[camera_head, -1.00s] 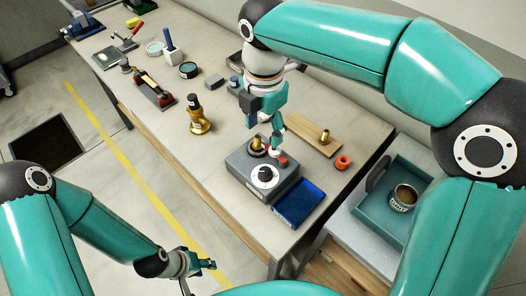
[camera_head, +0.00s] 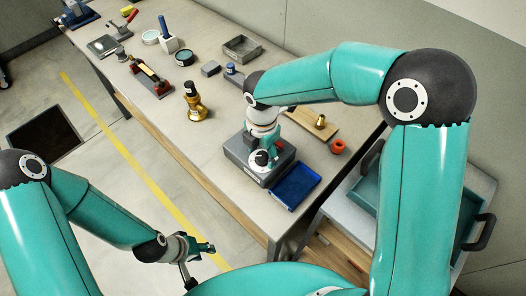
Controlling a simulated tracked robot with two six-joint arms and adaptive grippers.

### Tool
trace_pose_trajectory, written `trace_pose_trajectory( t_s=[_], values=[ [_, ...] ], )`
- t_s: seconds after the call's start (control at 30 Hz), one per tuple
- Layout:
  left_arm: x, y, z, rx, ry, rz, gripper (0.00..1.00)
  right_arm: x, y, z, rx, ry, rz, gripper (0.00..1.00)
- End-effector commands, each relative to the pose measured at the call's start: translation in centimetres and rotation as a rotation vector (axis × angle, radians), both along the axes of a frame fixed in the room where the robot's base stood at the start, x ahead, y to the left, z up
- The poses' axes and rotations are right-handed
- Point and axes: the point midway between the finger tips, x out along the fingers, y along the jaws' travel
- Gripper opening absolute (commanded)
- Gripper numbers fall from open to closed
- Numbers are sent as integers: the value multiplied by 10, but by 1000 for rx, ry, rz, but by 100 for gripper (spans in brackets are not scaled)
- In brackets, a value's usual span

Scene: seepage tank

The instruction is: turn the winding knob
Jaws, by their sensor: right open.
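The grey box (camera_head: 239,152) stands on the bench with a white round dial (camera_head: 257,167) on its top. A dark shape at the dial's middle looks like the winding knob (camera_head: 262,157), partly hidden by my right gripper. My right gripper (camera_head: 266,150) is open and points down right over the dial, close to the knob. I cannot tell whether its fingers touch the knob or stand around it. My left gripper (camera_head: 206,248) hangs low over the floor in front of the bench, away from the box. Its jaw state is unclear.
A blue tray (camera_head: 294,186) lies right in front of the box. A wooden board with a brass piece (camera_head: 320,122) and an orange ring (camera_head: 338,146) lie to the right. A teal bin (camera_head: 470,205) is at far right.

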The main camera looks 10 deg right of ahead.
Motion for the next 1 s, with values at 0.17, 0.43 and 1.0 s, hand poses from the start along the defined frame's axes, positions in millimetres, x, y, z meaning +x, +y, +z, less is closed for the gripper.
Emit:
trace_pose_trajectory(
  t_s=[0.17, 0.43, 1.0],
  values=[
    [0, 0, 1, 0, 0, 0, 40, 0, 0, -7, 1, 1, 1, 61],
    [0, 0, 1, 0, 0, 0, 40, 0, 0, -7, 1, 1, 1, 53],
    [0, 0, -1, 0, 0, 0, 40, 1, 0, -7, 0, -2, -17, 1]
  ],
)
